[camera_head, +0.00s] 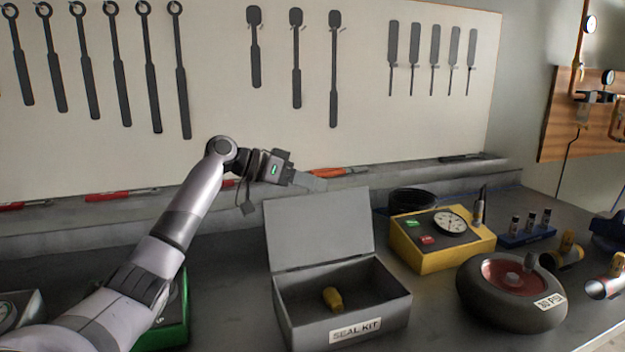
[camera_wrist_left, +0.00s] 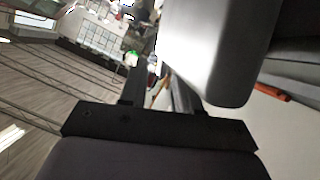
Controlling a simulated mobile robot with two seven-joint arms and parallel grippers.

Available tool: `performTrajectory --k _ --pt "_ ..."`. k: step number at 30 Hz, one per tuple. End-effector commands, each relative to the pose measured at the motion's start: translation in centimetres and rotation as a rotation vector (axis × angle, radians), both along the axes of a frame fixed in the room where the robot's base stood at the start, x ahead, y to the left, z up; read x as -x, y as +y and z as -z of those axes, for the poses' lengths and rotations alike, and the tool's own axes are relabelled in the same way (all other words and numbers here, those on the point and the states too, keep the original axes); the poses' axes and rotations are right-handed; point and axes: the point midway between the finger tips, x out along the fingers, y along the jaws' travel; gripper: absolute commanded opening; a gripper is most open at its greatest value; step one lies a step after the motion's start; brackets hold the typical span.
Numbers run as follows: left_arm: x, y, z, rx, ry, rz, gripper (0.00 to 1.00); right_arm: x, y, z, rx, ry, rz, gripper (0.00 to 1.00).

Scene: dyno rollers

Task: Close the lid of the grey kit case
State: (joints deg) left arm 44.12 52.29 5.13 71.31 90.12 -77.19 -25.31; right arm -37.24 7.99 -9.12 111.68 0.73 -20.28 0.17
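The grey kit case (camera_head: 345,318), labelled SEAL KIT, stands on the bench in the head view. Its lid (camera_head: 322,228) is raised, leaning slightly back, and a yellow item (camera_head: 333,298) lies inside. My left gripper (camera_head: 312,182) is at the upper rear of the lid, close to its top edge; I cannot tell whether they touch. In the left wrist view the two dark fingers (camera_wrist_left: 160,88) stand apart with a narrow gap and nothing clearly between them. A large grey shape covers part of that view, and I cannot tell what it is. My right gripper is not in view.
A yellow gauge box (camera_head: 443,252) and a wheel (camera_head: 512,290) stand right of the case. A green-edged box (camera_head: 176,325) is partly behind my left arm. A tool board (camera_head: 350,90) and a ledge with red-handled tools (camera_head: 105,196) are behind.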

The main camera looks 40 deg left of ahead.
Motion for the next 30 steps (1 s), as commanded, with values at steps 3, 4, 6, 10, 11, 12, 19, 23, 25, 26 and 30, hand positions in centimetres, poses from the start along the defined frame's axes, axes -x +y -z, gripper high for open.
performTrajectory --k 3,4,6,10,11,12,19,23,25,26,30 --pt "-0.39 -0.28 0.17 0.0 -0.001 0.0 0.32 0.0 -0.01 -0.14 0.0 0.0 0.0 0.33" --pt "-0.43 -0.3 0.2 0.0 0.0 0.0 0.32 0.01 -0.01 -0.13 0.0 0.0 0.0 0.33" --pt "-0.44 -0.3 0.24 0.0 0.0 0.0 0.32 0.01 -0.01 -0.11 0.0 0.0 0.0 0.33" --pt "-0.41 -0.28 0.23 0.0 0.0 0.0 0.29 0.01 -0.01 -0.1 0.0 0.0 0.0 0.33" --pt "-0.41 -0.28 0.23 0.0 0.0 0.0 0.19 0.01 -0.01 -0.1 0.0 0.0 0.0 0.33" --pt "-0.4 -0.29 0.21 0.0 0.0 0.0 0.06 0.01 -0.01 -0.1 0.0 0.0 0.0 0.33" --pt "-0.39 -0.26 0.2 0.0 -0.001 0.0 0.0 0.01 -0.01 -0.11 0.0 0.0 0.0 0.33" --pt "-0.38 -0.25 0.18 0.0 -0.001 -0.001 0.0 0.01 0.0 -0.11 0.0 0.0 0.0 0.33" --pt "-0.38 -0.25 0.18 0.0 -0.001 -0.001 0.0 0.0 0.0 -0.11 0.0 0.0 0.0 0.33" --pt "-0.37 -0.24 0.18 0.0 -0.001 -0.001 0.0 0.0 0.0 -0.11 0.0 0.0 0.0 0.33" --pt "-0.37 -0.24 0.17 0.0 -0.001 -0.001 0.0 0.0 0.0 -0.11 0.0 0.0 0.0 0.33"
